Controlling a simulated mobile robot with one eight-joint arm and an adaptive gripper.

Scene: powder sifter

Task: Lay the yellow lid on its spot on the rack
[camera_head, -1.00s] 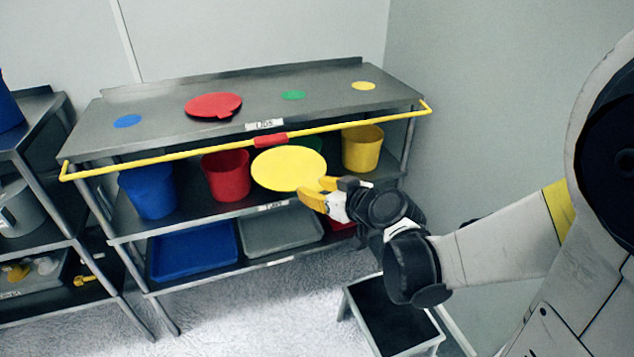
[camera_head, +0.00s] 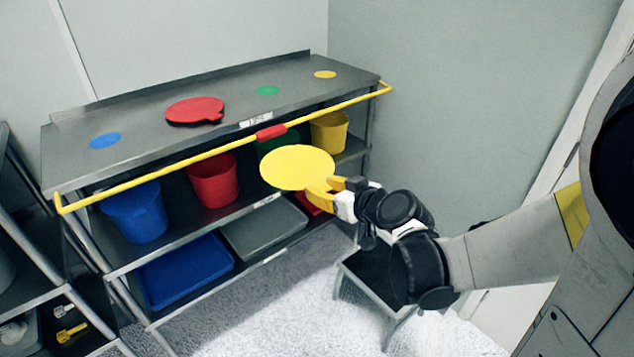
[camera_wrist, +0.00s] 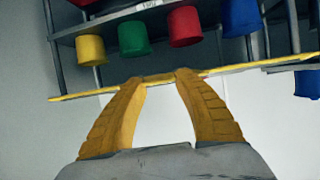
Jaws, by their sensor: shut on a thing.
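The yellow lid (camera_head: 297,167) is a flat round disc in the head view, held out in front of the rack. My gripper (camera_head: 322,190) is shut on the lid's near right edge. The rack's top shelf (camera_head: 220,107) carries a round yellow spot (camera_head: 325,74) at its far right end, which is bare. The lid is apart from the shelf, in front of the rail and to the lower left of the yellow spot in the picture. In the wrist view my yellow fingers (camera_wrist: 158,78) come together at their tips; the lid is hard to make out there.
A yellow rail (camera_head: 200,157) with a red sleeve runs along the rack's front edge. A red lid (camera_head: 195,110) lies on the top shelf, between bare blue (camera_head: 105,140) and green (camera_head: 267,91) spots. Buckets stand below. A step stool (camera_head: 375,300) stands under my arm.

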